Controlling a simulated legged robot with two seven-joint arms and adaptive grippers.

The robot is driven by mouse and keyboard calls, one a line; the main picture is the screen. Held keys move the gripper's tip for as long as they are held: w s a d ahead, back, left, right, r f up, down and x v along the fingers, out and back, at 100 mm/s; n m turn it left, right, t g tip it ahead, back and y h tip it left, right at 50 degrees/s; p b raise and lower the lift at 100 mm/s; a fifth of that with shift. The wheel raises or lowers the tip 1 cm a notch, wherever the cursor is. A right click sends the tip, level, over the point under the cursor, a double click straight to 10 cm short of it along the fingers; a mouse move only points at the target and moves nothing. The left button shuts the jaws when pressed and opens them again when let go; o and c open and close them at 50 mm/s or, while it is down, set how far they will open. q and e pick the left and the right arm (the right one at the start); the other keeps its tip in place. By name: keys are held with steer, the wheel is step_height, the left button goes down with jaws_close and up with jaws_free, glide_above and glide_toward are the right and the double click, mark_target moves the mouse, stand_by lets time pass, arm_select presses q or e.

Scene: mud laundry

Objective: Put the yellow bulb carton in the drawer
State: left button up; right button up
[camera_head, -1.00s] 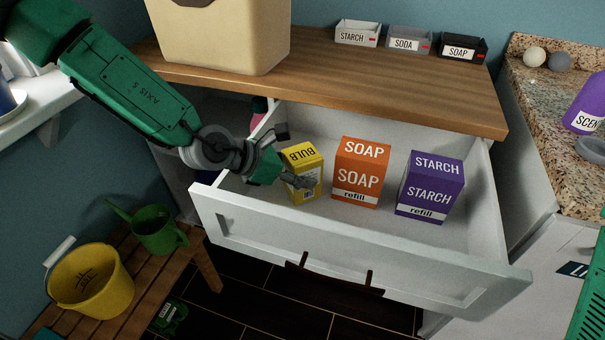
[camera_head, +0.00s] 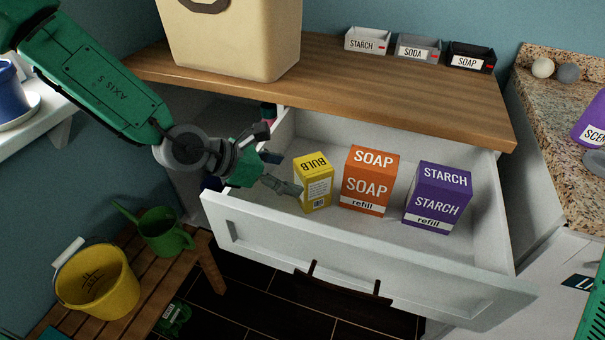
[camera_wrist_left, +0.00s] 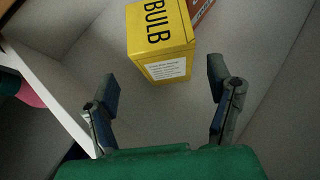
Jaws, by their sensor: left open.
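The yellow bulb carton (camera_head: 316,184) stands upright inside the open white drawer (camera_head: 350,262), at the left of the row of cartons. It also shows in the left wrist view (camera_wrist_left: 160,42), ahead of the fingers. My left gripper (camera_head: 284,173) is open and empty, just left of the carton inside the drawer's left end. In the left wrist view the two fingers (camera_wrist_left: 166,98) are spread wide, with bare drawer floor between them and the carton beyond. My right gripper is not in view.
An orange soap carton (camera_head: 368,182) and a purple starch carton (camera_head: 437,200) stand to the right in the drawer. The wooden counter (camera_head: 330,85) overhangs the drawer's back. A yellow bucket (camera_head: 97,285) and green watering can (camera_head: 163,232) stand on a bench at lower left.

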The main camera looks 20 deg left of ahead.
arm_select(q)
steer(key=p+v, duration=0.1)
steer(key=v, duration=0.4)
steer(key=shift+s+d+r, duration=0.1)
steer(key=shift+s+r, duration=0.1)
steer(key=shift+r, duration=0.05)
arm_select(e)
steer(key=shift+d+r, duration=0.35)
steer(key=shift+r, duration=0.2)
arm_select(q)
steer(key=shift+a, duration=0.25)
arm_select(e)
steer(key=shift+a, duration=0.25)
